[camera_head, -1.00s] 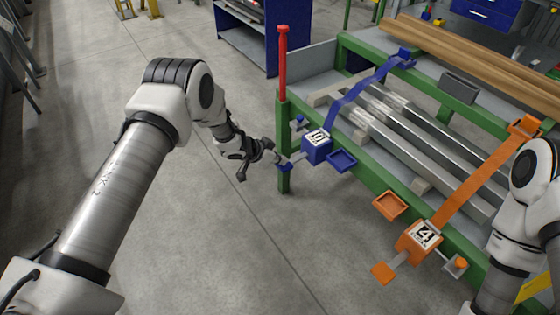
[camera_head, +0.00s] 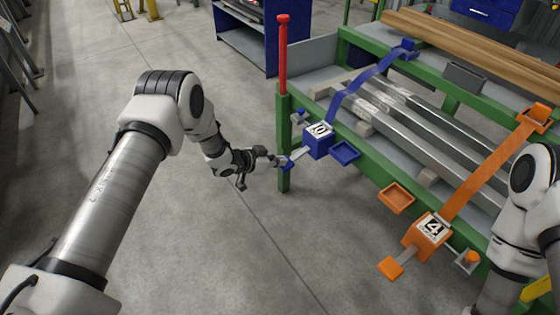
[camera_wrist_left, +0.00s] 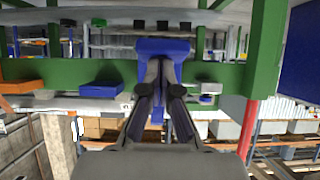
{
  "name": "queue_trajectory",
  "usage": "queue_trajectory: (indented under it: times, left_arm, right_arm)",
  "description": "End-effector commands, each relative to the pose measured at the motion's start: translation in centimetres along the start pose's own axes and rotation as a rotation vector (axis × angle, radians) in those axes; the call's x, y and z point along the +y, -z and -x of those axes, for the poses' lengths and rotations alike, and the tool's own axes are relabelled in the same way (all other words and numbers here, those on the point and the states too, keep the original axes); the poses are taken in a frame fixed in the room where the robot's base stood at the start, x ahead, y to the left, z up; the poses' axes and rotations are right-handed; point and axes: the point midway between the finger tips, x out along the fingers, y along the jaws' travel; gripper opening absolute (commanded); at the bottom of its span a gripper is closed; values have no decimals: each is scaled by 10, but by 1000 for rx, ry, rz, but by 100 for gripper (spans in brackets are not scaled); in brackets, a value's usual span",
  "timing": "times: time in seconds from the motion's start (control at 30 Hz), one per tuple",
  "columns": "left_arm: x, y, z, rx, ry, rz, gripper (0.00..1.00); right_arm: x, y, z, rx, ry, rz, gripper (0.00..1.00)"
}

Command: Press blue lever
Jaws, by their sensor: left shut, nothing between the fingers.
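The blue lever's flat blue end (camera_head: 287,163) sticks out on a grey bar from the blue box marked 10 (camera_head: 319,143), at the green frame's front left corner. In the left wrist view the blue end (camera_wrist_left: 163,47) is straight ahead, just beyond my fingertips. My left gripper (camera_head: 272,157) is shut and empty, right beside the lever's end in the head view. Its fingers also show in the left wrist view (camera_wrist_left: 160,72), partly hiding the blue part behind them. I cannot tell whether they touch it. My right arm shows at the right edge; its gripper is out of frame.
An orange box marked 4 (camera_head: 428,232) with an orange handle (camera_head: 390,267) is on the same green rail (camera_head: 372,185). A red-topped post (camera_head: 283,60) rises at the corner. Metal bars (camera_head: 430,135) lie on the table under straps. The floor left of the table is clear.

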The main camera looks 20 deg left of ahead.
Motion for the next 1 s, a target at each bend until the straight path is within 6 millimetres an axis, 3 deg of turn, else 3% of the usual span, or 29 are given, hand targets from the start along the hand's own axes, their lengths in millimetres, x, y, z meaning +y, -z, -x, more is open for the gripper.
queue_trajectory:
  times: [0.03, 0.3, 1.0]
  left_arm:
    - [0, -14, -7, 32, 0, 2, 0]
    - [0, -30, -19, 219, 0, 2, 0]
    - [1, -37, -28, 222, -2, 1, 0]
  right_arm:
    - [0, 0, -17, 0, 0, 0, 63]
    - [0, 0, -49, 0, 0, 0, 63]
    - [0, 0, -60, 0, 0, 0, 63]
